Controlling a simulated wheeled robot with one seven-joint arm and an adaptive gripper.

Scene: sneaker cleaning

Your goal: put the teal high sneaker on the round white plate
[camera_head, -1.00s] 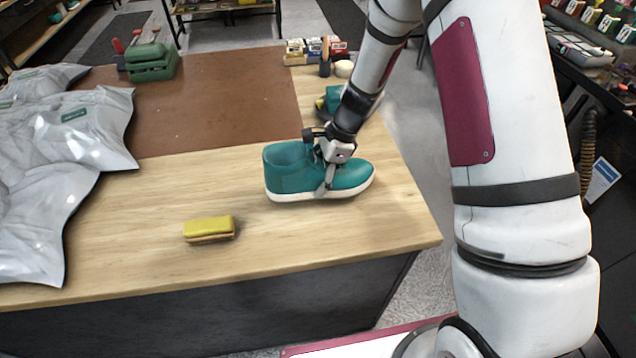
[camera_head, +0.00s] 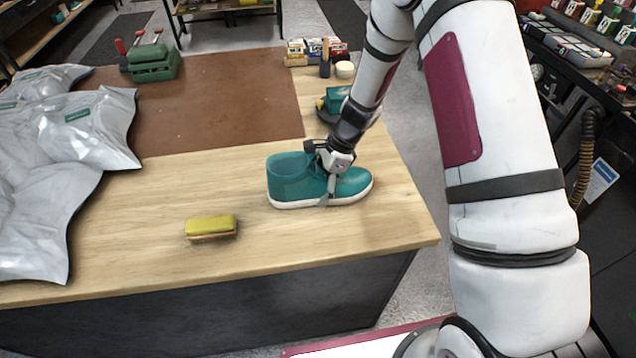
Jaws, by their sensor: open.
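The teal high sneaker (camera_head: 292,183) stands upright on the light wood bench top, its white sole down and its toe to the right. My gripper (camera_head: 327,197) is over the middle of the sneaker, pointing down, with one finger against or just in front of its near side. The far finger is hidden behind the sneaker and the gripper body. The gripper is open. No round white plate is clearly seen; a small round cream-white object (camera_head: 345,69) sits at the bench's far right.
A yellow sponge or brush (camera_head: 211,227) lies in front left of the sneaker. Grey plastic bags (camera_head: 75,140) cover the left side. The bench's right edge (camera_head: 415,200) is close.

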